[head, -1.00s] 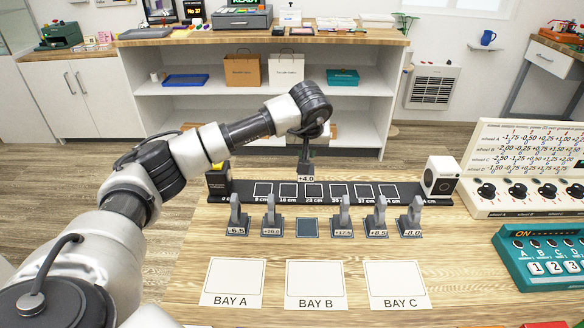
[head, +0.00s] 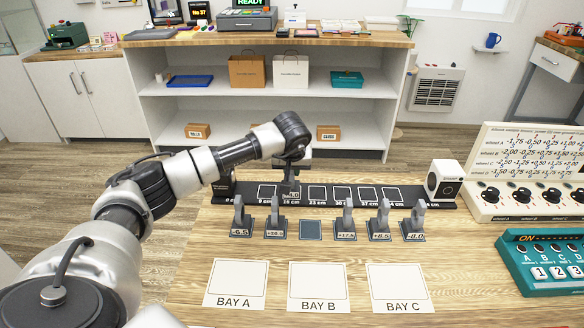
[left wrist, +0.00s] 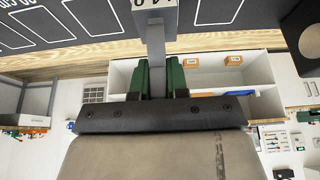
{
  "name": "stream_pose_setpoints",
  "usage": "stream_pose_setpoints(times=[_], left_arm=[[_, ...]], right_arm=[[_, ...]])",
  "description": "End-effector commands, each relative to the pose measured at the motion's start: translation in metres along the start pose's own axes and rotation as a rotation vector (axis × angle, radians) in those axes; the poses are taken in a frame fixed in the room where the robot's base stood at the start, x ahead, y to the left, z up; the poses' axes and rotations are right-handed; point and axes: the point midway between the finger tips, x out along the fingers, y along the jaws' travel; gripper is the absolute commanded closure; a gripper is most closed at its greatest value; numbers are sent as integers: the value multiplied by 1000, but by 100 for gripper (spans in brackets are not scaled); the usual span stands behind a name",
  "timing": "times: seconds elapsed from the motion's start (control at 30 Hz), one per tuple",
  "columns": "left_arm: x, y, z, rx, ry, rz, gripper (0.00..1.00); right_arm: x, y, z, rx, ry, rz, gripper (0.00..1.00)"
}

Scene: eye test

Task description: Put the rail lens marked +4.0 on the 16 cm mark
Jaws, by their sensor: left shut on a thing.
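The rail lens marked +4.0 (head: 290,194) is held upright at the 16 cm place of the dark rail (head: 405,204) in the head view. I cannot tell whether its foot touches the rail or hovers just above. My left gripper (head: 291,173) is shut on its stem from above. In the left wrist view the green fingertips (left wrist: 157,78) pinch the grey stem, and the lens's pale foot (left wrist: 155,15) is at the top edge, partly cut off. The 16 cm slot is mostly hidden by the lens. My right gripper is not in view.
Several lenses, such as the one marked +17.5 (head: 346,220), stand in front of the rail around an empty dark square (head: 311,230). A white box (head: 444,180) stands at the rail's right end. Three bay cards, such as BAY B (head: 318,285), lie nearer.

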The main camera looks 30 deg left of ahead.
Motion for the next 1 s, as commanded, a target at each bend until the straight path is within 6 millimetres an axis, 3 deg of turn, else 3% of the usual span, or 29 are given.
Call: stream_pose_setpoints(times=[0.07, 0.1, 0.23, 0.63, 1.0], left_arm=[[3, 0, 1, 0, 1, 0, 100], [2, 0, 1, 0, 0, 0, 81], [2, 0, 1, 0, 0, 0, 61], [-7, 0, -1, 1, 1, 0, 60], [-82, 0, -2, 1, 4, 1, 60]], right_arm=[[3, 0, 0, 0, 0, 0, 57], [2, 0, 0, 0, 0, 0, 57], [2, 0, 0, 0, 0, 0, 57], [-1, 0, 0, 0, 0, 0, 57], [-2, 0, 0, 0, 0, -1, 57]])
